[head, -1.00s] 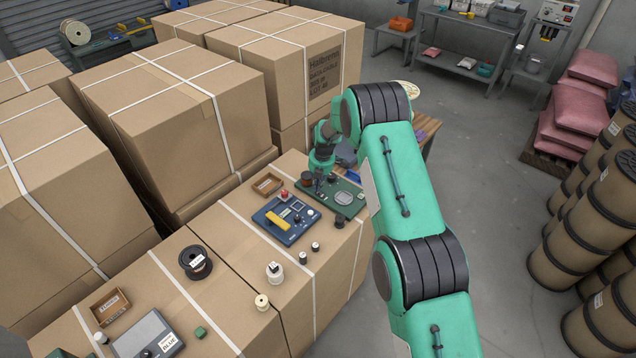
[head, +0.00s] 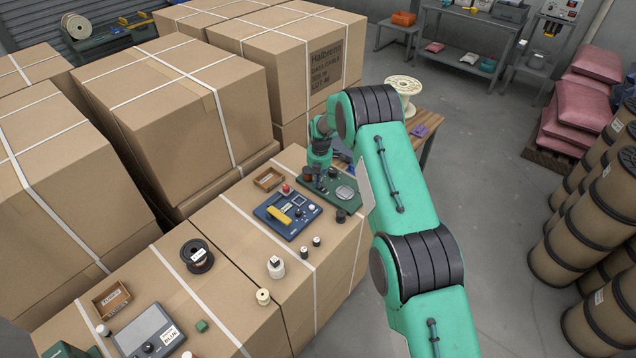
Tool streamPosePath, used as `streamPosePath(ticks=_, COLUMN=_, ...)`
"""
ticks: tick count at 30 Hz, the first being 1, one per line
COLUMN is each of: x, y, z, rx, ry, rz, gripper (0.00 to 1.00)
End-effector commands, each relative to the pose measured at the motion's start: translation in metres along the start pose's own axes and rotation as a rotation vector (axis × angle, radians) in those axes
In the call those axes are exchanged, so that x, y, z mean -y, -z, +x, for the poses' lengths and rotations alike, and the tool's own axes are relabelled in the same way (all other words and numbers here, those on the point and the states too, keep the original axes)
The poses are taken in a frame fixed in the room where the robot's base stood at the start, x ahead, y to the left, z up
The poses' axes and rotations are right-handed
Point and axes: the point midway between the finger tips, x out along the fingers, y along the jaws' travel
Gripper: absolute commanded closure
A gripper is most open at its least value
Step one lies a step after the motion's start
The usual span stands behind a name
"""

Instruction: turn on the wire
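A blue control box (head: 287,213) with a yellow bar, a small screen, a dark knob and a red button lies on the cartons. A green board (head: 345,202) with a pale oval plate lies behind and right of it. My gripper (head: 322,182) points down over the left part of the green board. It is small and dark against dark parts, so I cannot tell its fingers or whether it touches anything. No single loose wire can be made out.
A grey box with a knob (head: 147,331), a cardboard tray (head: 110,299), a white labelled pot (head: 276,267) and a cream spool (head: 263,297) stand nearer. Tall cartons (head: 175,110) rise behind. A large pale spool (head: 403,84) is on a wooden table beyond my arm.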

Motion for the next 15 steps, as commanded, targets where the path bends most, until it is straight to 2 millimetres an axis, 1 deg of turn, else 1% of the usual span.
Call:
streamPosePath(ticks=5, x=0.003, y=0.000, z=0.001, rx=-0.001, ry=0.002, rz=0.000, gripper=1.00)
streamPosePath(ticks=15, x=0.013, y=0.000, z=-0.004, rx=-0.002, ry=0.002, rz=0.001, gripper=1.00)
